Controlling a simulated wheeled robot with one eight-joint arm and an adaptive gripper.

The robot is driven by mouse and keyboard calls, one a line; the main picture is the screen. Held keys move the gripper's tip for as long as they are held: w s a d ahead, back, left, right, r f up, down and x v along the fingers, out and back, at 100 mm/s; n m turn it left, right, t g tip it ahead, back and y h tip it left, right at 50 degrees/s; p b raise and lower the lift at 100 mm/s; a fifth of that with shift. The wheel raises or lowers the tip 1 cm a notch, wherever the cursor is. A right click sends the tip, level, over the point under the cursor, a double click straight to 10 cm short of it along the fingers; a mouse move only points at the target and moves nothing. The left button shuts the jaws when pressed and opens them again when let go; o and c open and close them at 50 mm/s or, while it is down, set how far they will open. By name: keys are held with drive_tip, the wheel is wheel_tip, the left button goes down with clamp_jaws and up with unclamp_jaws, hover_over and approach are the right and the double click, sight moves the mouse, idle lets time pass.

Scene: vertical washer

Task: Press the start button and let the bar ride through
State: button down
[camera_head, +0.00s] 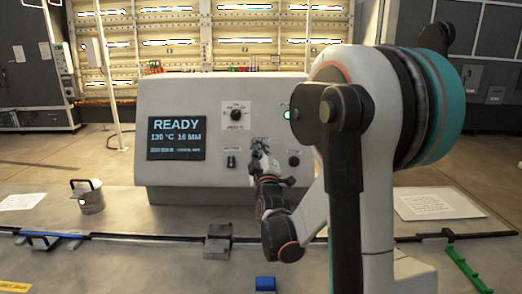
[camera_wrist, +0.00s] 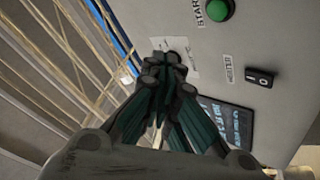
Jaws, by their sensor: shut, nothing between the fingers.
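The start button is a round green button (camera_wrist: 219,10) with a START label at the top of the wrist view. In the head view, a green-lit spot (camera_head: 287,115) shows on the grey control panel (camera_head: 180,97), partly behind my arm. My gripper (camera_head: 260,146) is shut and empty, in front of the panel below the knob. In the wrist view, my fingertips (camera_wrist: 167,66) are together, below and left of the green button and apart from it; whether they touch the panel I cannot tell. A long thin dark bar (camera_head: 130,239) lies across the table, partly hidden by my arm.
The display (camera_head: 177,138) reads READY, 130 °C, 16 MM. A black knob (camera_head: 237,115) and a rocker switch (camera_wrist: 262,78) are on the panel. A metal pot (camera_head: 89,200), a grey block (camera_head: 217,243), a blue block (camera_head: 265,284) and a green piece (camera_head: 466,268) are on the table.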

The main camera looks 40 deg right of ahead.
drive_tip(key=w+d+f+b, duration=0.2)
drive_tip(key=w+d+f, duration=0.2)
drive_tip(key=w, duration=0.2)
drive_tip(key=shift+d+b, duration=0.35)
drive_tip(key=shift+b, duration=0.05)
drive_tip(key=shift+w+d, duration=0.1)
drive_tip(key=shift+w, duration=0.1)
idle(1.2)
drive_tip(key=shift+w+d+f, duration=0.1)
drive_tip(key=shift+w+f, duration=0.05)
drive_tip(key=shift+w, duration=0.05)
drive_tip(key=shift+w+d+f+b, duration=0.2)
drive_tip(key=shift+w+d+b, duration=0.1)
drive_tip(key=shift+w+b, duration=0.1)
idle(1.0)
drive_tip(key=shift+s+a+r, duration=0.1)
drive_tip(key=shift+s, duration=0.1)
drive_tip(key=shift+s+a+r, duration=0.3)
drive_tip(key=shift+s+a, duration=0.1)
drive_tip(key=shift+s, duration=0.15)
